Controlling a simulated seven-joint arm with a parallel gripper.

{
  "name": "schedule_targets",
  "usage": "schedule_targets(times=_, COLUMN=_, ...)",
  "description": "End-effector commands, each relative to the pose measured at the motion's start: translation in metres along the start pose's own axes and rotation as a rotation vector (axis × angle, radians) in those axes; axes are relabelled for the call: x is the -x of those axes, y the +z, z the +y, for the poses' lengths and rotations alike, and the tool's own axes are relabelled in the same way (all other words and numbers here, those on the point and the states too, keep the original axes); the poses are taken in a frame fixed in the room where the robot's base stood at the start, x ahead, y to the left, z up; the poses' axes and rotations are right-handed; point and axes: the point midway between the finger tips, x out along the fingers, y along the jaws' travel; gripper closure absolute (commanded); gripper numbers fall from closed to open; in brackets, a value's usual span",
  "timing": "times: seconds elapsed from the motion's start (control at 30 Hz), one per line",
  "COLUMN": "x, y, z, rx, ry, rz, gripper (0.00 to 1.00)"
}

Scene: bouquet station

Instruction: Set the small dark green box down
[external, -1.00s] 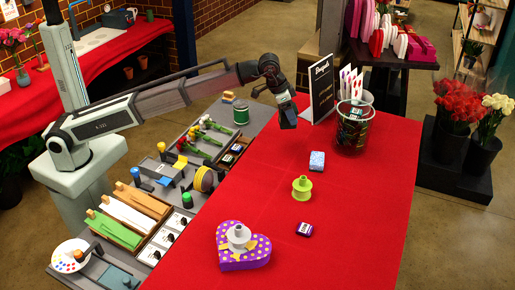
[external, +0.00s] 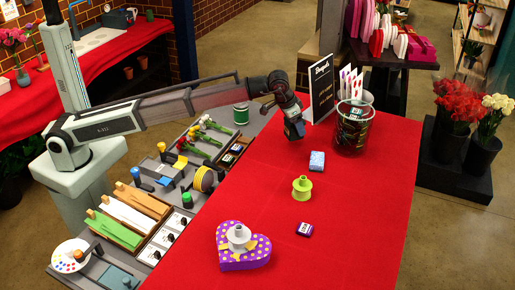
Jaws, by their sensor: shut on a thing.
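A light blue box (external: 317,161), a lime green spool (external: 302,188), a small purple box (external: 304,229) and a purple heart-shaped box (external: 243,246) stand on the cloth. The black sign (external: 322,88) and a glass container (external: 353,128) are close on the right. Cloth between them is clear.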

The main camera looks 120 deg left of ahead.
Motion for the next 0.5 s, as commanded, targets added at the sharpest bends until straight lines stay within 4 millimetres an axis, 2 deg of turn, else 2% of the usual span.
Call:
schedule_targets(times=0.27, x=-0.029, y=0.013, z=0.000, rx=0.000, ry=0.000, rz=-0.001, gripper=0.60)
schedule_targets(times=0.5, x=-0.030, y=0.013, z=0.000, rx=0.000, ry=0.000, rz=0.000, gripper=0.60)
